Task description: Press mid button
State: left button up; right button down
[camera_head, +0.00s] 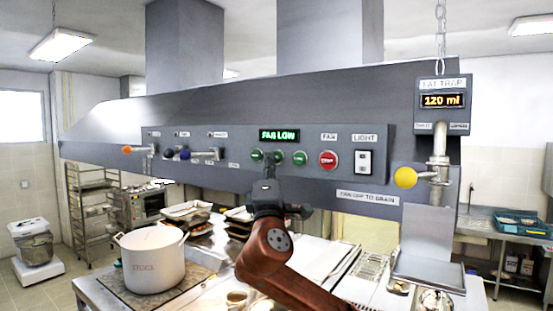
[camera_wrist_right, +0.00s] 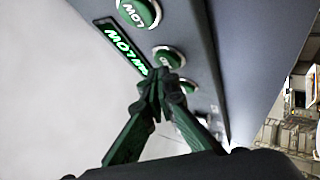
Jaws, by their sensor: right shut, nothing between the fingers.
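A row of green fan buttons sits on the grey hood panel below a lit display (camera_head: 279,135) reading FAN LOW. The mid button (camera_head: 278,157) is the middle green one. In the wrist view the mid button (camera_wrist_right: 168,57) is just beyond my fingertips, partly covered by them, with the LOW button (camera_wrist_right: 138,12) above left and another green button (camera_wrist_right: 187,86) partly hidden lower right. My right gripper (camera_head: 269,165) is shut and empty, its tips (camera_wrist_right: 160,84) pointing up at the panel close to the mid button. I cannot tell whether they touch it. My left gripper is not in view.
A red stop button (camera_head: 328,159) and a light switch (camera_head: 364,162) are right of the green buttons. Valve handles project from the panel at left. A yellow knob (camera_head: 405,177) hangs at right. A white stockpot (camera_head: 152,262) stands below left.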

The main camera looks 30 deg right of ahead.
jog(key=shift+w+d, duration=0.15)
jog(key=shift+d, duration=0.25)
dwell(0.6)
jog(key=shift+a, duration=0.1)
jog(key=shift+s+a, duration=0.35)
jog(key=shift+a, duration=0.35)
jog(key=shift+s+a+b, duration=0.15)
jog(key=shift+s+a, duration=0.15)
jog(key=shift+a, duration=0.45)
jog(key=shift+s+a+b, duration=0.2)
jog(key=shift+s+a, duration=0.15)
jog(key=shift+a, duration=0.45)
jog(key=shift+s+a+b, duration=0.15)
jog(key=shift+s+a, duration=0.15)
jog(key=shift+a, duration=0.45)
